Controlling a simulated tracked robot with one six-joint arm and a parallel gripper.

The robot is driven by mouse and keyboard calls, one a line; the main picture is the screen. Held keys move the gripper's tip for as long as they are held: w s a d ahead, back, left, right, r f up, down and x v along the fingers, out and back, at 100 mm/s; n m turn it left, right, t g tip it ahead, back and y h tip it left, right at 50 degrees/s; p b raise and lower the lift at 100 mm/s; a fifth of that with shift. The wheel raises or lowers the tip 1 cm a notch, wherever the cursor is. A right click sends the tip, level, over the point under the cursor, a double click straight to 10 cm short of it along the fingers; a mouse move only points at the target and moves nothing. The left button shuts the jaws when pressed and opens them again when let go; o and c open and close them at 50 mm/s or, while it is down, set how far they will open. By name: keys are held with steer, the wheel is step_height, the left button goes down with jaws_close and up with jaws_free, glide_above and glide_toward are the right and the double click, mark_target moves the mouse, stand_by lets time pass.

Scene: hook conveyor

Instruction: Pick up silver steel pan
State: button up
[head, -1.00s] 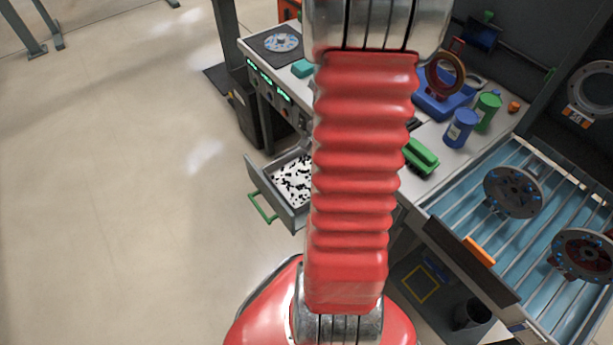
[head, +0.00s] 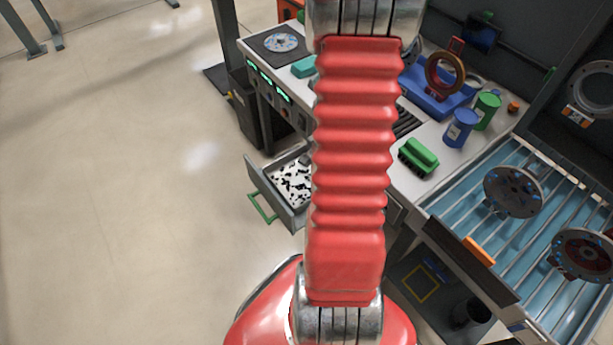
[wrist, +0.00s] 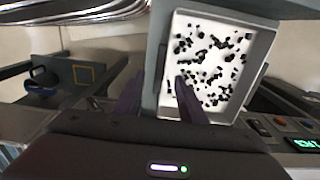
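I cannot make out a silver steel pan in either view. My gripper (wrist: 157,92) shows in the wrist view as two dark fingers spread apart, with nothing seen held between them. One fingertip overlaps the open drawer (wrist: 262,62) in that view, and the gap lies over its grey edge. I cannot tell the height above it. The drawer also shows in the head view (head: 263,182), holding black bits on a white bottom. In the head view the gripper is out of sight, and my red arm sleeve hides part of the bench and drawer.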

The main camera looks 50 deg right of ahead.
steer(key=shift+f, duration=2.45)
steer(key=shift+c, duration=0.7)
jaws_close()
